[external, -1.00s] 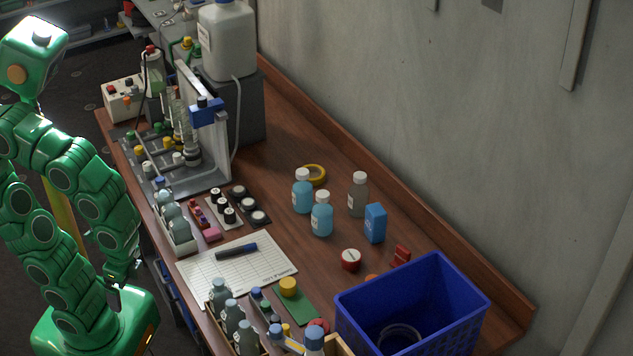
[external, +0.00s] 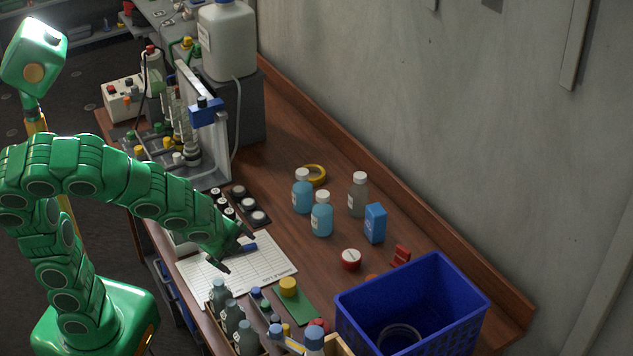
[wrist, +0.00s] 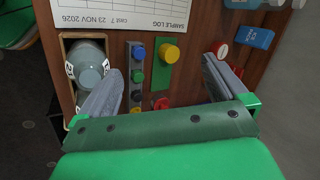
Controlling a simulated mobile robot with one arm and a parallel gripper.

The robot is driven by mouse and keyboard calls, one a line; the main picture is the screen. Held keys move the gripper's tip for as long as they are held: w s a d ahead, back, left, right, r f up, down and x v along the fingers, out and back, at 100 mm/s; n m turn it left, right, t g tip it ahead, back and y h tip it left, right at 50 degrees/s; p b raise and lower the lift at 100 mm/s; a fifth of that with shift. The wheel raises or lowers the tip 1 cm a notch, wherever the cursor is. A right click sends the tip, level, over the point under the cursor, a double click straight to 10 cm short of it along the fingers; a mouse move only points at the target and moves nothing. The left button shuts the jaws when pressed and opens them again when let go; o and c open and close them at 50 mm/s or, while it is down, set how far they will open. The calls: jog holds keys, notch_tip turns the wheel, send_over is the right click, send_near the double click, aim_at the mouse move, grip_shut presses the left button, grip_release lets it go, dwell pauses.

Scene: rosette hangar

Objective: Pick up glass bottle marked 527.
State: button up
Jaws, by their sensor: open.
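Several grey-green glass bottles (external: 232,317) stand in a wooden box at the table's front edge. One bottle (wrist: 89,63) shows from above in the wrist view, its label partly in sight. Two bottles with blue liquid (external: 321,216) and a greyish bottle (external: 358,197), all white-capped, stand mid-table. I cannot read 527 on any bottle. My gripper (external: 238,254) is open and empty above the sample log sheet, behind the boxed bottles. In the wrist view its fingers (wrist: 164,68) are spread, the left one beside the boxed bottle.
A blue crate (external: 412,297) stands at the front right. A metal rack (external: 216,150) stands farther back.

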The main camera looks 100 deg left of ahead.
jog(key=w+a+f+m+t+y, duration=0.1)
jog(key=w+a+m, duration=0.1)
jog(key=a, duration=0.4)
jog(key=w+a+f+m+y, duration=0.1)
jog(key=w+a+m+y, duration=0.1)
jog(key=a, duration=0.4)
jog(key=m+t+y, duration=0.2)
jog(key=m+t, duration=0.2)
jog(key=m, duration=0.9)
send_over(313, 219)
jog(key=s+d, duration=0.4)
notch_tip(313, 219, down, 6)
jog(key=f+m, duration=0.1)
jog(key=a+f+m+t, duration=0.1)
jog(key=f+m+t, duration=0.1)
jog(key=m, duration=0.1)
jog(key=shift+w+a+f+h, duration=0.2)
jog(key=shift+w+a+h, duration=0.05)
jog(key=shift+w+h, duration=0.15)
jog(key=shift+w+f+m+t+h, duration=0.15)
jog(key=shift+f+m+t+h, duration=0.2)
jog(key=shift+f+m, duration=0.4)
jog(key=shift+x, duration=3.85)
jog(key=shift+a+r, duration=0.1)
jog(key=shift+r, duration=0.05)
